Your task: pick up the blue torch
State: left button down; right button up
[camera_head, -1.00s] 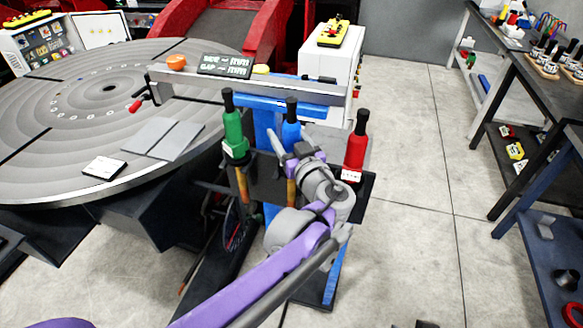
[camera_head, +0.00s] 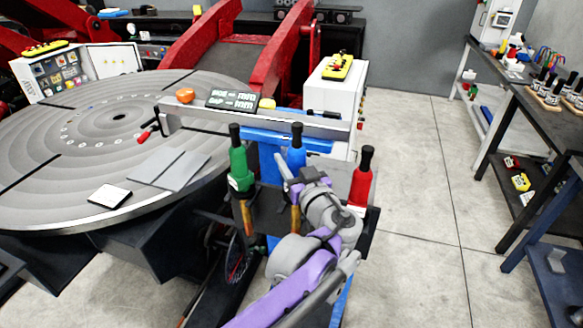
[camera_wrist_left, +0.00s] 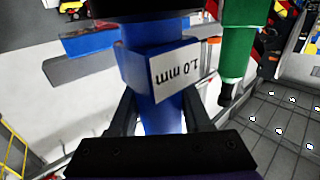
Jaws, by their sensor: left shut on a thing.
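The blue torch (camera_head: 296,150) stands upright in the middle of the torch rack (camera_head: 268,189), between a green torch (camera_head: 239,167) and a red torch (camera_head: 361,182). My left gripper (camera_head: 288,168) is at the blue torch, and my arm hides its lower part. In the left wrist view the blue torch (camera_wrist_left: 166,99) carries a white "1.0 mm" label and sits between the two fingers of my left gripper (camera_wrist_left: 158,112), which is shut on it. The green torch (camera_wrist_left: 237,45) shows beside it in that view. My right gripper is not in view.
A large round grey turntable (camera_head: 60,185) with flat plates (camera_head: 168,168) stands left of the rack. A grey rail (camera_head: 262,121) runs just behind the torches. A white cabinet (camera_head: 340,85) is behind. Open floor (camera_head: 415,200) lies to the right, before dark shelves (camera_head: 545,150).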

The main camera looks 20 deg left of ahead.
pick_arm(q)
notch_tip(320, 180, up, 26)
jog(key=p, duration=0.3)
jog(key=shift+f, duration=0.25)
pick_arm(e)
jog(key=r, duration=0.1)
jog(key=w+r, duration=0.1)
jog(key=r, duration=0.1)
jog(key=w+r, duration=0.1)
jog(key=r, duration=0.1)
pick_arm(q)
jog(key=shift+f, duration=0.1)
